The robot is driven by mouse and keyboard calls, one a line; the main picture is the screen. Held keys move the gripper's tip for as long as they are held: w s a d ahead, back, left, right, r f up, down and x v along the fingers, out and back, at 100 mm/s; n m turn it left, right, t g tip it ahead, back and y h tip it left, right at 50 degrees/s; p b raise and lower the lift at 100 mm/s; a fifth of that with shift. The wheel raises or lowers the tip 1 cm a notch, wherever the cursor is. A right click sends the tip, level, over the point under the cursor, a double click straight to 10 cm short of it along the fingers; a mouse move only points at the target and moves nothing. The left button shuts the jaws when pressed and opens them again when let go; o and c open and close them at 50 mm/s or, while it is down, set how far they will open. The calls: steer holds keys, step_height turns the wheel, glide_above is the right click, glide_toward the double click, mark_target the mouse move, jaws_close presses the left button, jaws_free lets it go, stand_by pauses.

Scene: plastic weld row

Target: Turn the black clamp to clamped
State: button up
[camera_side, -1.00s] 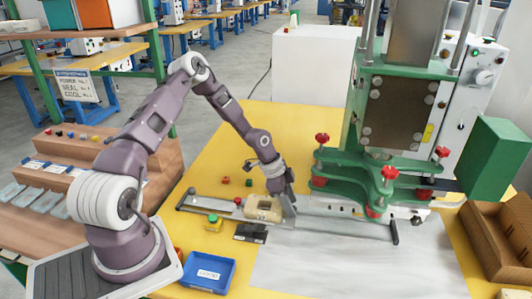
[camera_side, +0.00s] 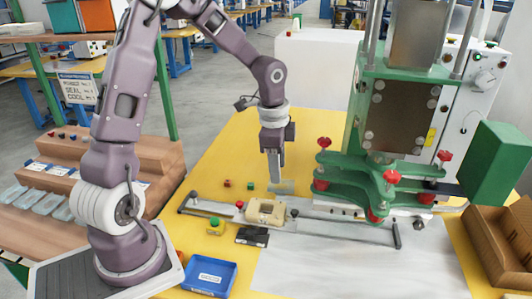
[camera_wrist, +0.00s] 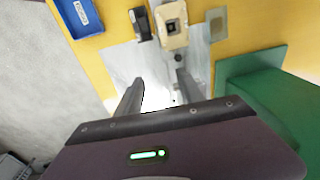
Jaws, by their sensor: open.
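A black block-like piece (camera_side: 252,236), which looks like the black clamp, lies in front of the beige fixture block (camera_side: 280,218) on the yellow table. It also shows in the wrist view (camera_wrist: 142,24), left of the beige block (camera_wrist: 172,38). I cannot tell from its shape whether it is clamped. A small dark knob (camera_side: 294,213) sits at the beige block's right side. My gripper (camera_side: 275,181) points down above and behind the beige block, apart from it. In the wrist view its two fingers (camera_wrist: 160,78) are spread with nothing between them.
A metal rail (camera_side: 340,221) runs across the table, with a black handle (camera_side: 397,236) at its right end. The green press (camera_side: 385,180) with red knobs stands on the right.

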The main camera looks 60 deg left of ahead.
steer(key=s+d+r+n+y, duration=0.1)
steer(key=s+d+r+n, duration=0.1)
steer(key=s+r, duration=0.3)
step_height(320, 180, up, 2)
steer(key=shift+s+d+r+n+t, duration=0.1)
steer(key=shift+s+d+n+t, duration=0.25)
steer(key=shift+d, duration=0.3)
steer(key=shift+w, duration=0.1)
steer(key=shift+w, duration=0.1)
steer(key=shift+c, duration=1.4)
steer(key=w+a+f+n, duration=0.1)
steer(key=w+f, duration=0.1)
steer(key=f, duration=0.2)
steer(key=w+a+f+n+t+h, duration=0.1)
steer(key=w+f, duration=0.2)
steer(key=f, duration=0.1)
steer(key=w+a+f+n, duration=0.1)
steer(key=w+f, duration=0.1)
steer(key=f, duration=0.2)
steer(key=shift+w+f+t, duration=0.25)
steer(key=shift+w+f, duration=0.15)
steer(key=n+t, duration=0.1)
steer(key=n, duration=0.2)
glide_toward(294, 211)
steer(key=f, duration=0.1)
steer(key=x, duration=0.7)
steer(key=shift+w+r, duration=0.1)
steer(key=shift+w, duration=0.05)
jaws_close()
